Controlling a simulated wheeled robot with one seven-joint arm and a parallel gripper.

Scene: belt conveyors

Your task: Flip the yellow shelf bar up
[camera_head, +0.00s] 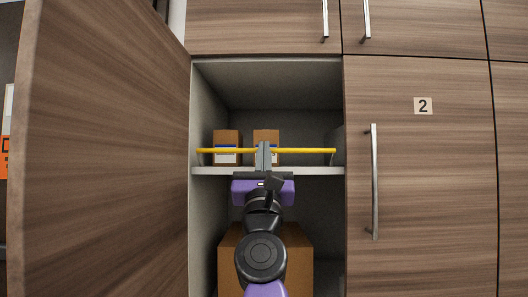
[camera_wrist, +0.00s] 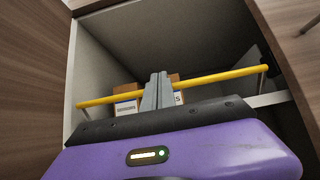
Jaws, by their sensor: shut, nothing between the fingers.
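The yellow shelf bar (camera_head: 310,150) runs level across the open cabinet, just above the front edge of the shelf and in front of two small boxes. It also shows in the wrist view (camera_wrist: 215,77), slanting up to the right. My gripper (camera_head: 263,150) is shut and empty, with its grey fingers at the middle of the bar. In the wrist view the shut fingers (camera_wrist: 157,86) overlap the bar and hide a short part of it. I cannot tell whether they touch it.
The white shelf (camera_head: 318,170) holds two small cardboard boxes (camera_head: 227,142) (camera_head: 266,137). A larger cardboard box (camera_head: 299,262) stands below. The open cabinet door (camera_head: 105,150) fills the left side. A closed door marked 2 (camera_head: 430,180) is at right. Space above the bar is clear.

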